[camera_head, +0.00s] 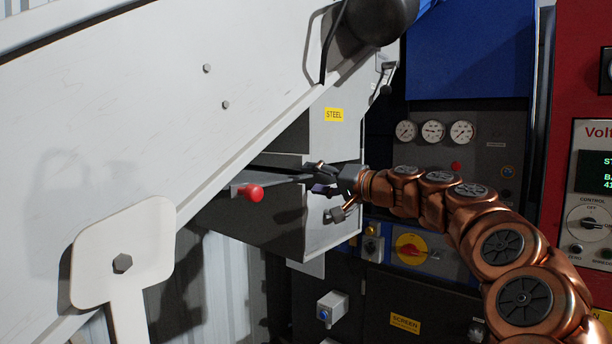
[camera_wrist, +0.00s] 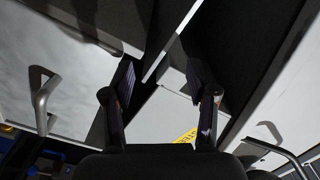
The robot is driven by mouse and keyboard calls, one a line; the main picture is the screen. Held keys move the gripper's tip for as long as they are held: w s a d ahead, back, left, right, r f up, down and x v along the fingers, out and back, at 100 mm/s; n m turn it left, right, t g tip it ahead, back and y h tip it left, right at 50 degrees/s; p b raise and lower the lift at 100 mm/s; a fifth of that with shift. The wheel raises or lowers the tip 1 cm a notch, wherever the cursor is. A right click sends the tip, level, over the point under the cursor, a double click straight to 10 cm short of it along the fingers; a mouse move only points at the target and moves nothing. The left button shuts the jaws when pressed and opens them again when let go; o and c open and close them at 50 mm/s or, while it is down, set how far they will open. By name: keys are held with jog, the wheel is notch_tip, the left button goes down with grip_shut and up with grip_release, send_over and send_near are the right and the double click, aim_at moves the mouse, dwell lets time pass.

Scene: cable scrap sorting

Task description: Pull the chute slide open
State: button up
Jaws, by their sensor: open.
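The chute slide (camera_head: 285,181) is a thin grey plate at the opening of the chute, with a red ball knob (camera_head: 252,192) at its left end. My gripper (camera_head: 325,190) is open and empty, pointing left, by the slide's right end and apart from the knob. I cannot tell whether a finger touches the plate. In the wrist view my two fingers (camera_wrist: 160,78) stand apart, with a thin light edge, possibly the slide's, running between and beyond them. I do not make out the knob there.
The white sloping chute wall (camera_head: 150,100) fills the left. A box with a yellow STEEL label (camera_head: 334,114) stands above and behind my gripper. A control panel with gauges (camera_head: 433,131) and a red rotary switch (camera_head: 411,249) lies behind my arm. A white bracket (camera_head: 125,255) stands at the lower left.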

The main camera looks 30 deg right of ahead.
jog(key=w+d+p, duration=0.2)
jog(key=d, duration=0.3)
jog(key=a+b+v, duration=0.1)
jog(key=b+v, duration=0.1)
jog(key=v, duration=0.6)
jog(key=s+a+f+n+g+y, duration=0.15)
jog(key=a+f+g, duration=0.25)
jog(key=a, duration=0.9)
jog(key=a+f+n+g+y, duration=0.2)
jog(key=a+f+n+g, duration=0.15)
jog(key=a, duration=0.85)
jog(key=s+a+f+n+g+h+p, duration=0.2)
jog(key=s+a+f+g, duration=0.4)
jog(key=s+a+f, duration=0.6)
jog(key=shift+s+a+f+h, duration=0.35)
jog(key=shift+s+f+h, duration=0.4)
jog(key=shift+f, duration=1.25)
jog(key=shift+g, duration=0.25)
